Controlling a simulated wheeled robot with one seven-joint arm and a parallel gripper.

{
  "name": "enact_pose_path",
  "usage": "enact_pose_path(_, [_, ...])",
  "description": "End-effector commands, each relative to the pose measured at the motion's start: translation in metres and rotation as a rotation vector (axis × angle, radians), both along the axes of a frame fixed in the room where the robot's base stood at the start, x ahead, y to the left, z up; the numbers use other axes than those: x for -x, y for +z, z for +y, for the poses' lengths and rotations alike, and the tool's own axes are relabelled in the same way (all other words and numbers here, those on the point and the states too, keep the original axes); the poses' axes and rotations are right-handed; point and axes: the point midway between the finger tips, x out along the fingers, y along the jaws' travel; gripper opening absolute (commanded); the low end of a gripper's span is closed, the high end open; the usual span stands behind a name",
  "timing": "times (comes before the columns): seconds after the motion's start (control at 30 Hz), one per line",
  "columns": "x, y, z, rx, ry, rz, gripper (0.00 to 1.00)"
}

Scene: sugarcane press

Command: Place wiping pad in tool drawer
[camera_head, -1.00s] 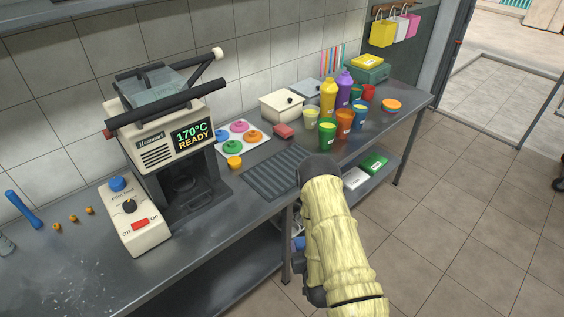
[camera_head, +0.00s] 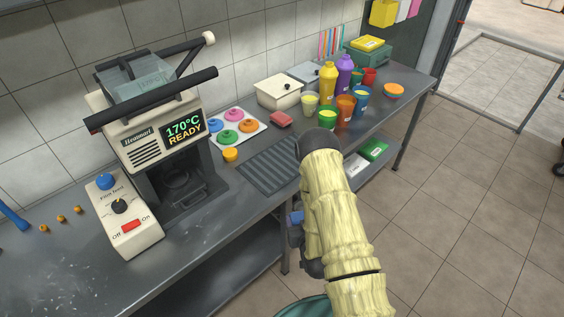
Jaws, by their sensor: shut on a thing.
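My arm in a pale yellow sleeve rises from the bottom right to a dark joint in front of the counter. The fingertips of my gripper do not show; the sleeve hides what lies behind it. A small blue piece (camera_head: 296,217) shows at the sleeve's left edge, beside dark parts of my arm; I cannot tell whether it is held. I cannot make out a tool drawer.
A heated press (camera_head: 155,140) reading 170°C READY stands at the left, with a control box (camera_head: 128,220). A teal rim (camera_head: 305,308) shows below. The right floor is clear.

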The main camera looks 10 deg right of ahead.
Motion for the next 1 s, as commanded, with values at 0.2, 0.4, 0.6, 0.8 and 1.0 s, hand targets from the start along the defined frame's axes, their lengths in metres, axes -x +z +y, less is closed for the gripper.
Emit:
enact_pose_path(0.2, [-0.02,0.004,0.0,0.0,0.073,-0.005,0.4])
enact_pose_path(0.4, [-0.03,0.011,0.002,-0.001,0.13,-0.003,0.4])
enact_pose_path(0.6, [-0.034,0.015,0.002,0.0,0.165,-0.001,0.4])
enact_pose_path(0.8, [-0.038,0.02,0.002,0.0,0.191,-0.002,0.4])
enact_pose_path(1.0, [-0.046,0.028,0.005,0.0,0.217,-0.003,0.4])
